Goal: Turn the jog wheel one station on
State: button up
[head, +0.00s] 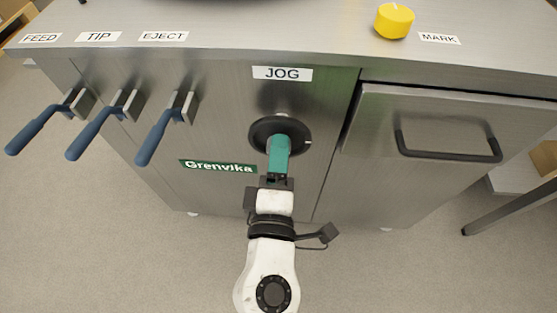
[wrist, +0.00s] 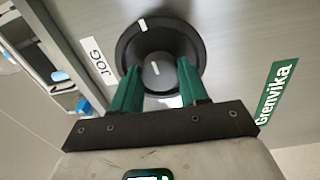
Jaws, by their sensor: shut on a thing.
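The jog wheel is a round black wheel (head: 259,133) on the steel front panel, below the JOG label (head: 283,73). In the wrist view the wheel (wrist: 193,38) has a grey hub (wrist: 160,72) with a white line, and another white mark on its rim. My gripper (head: 279,143) reaches the wheel from the front; it also shows in the wrist view (wrist: 165,78). Its two green fingers stand on either side of the hub and are shut on it. In the head view the fingers hide the hub.
Three blue-handled levers (head: 151,140) stick out on the left, under the FEED, TIP and EJECT labels. A drawer with a dark handle (head: 450,155) is on the right. A yellow knob (head: 394,20) stands on top by the MARK label. The floor in front is clear.

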jog(key=shift+f+m+b, duration=0.1)
jog(key=shift+m+b, duration=0.25)
jog(key=shift+m, duration=0.25)
jog(key=o, duration=1.1)
jog(key=shift+c, duration=0.2)
jog(key=shift+s, duration=0.15)
jog(key=s+p, duration=0.1)
jog(key=s, duration=0.9)
jog(key=shift+s+a, duration=0.2)
jog(key=shift+s, duration=0.1)
jog(key=shift+f, duration=0.1)
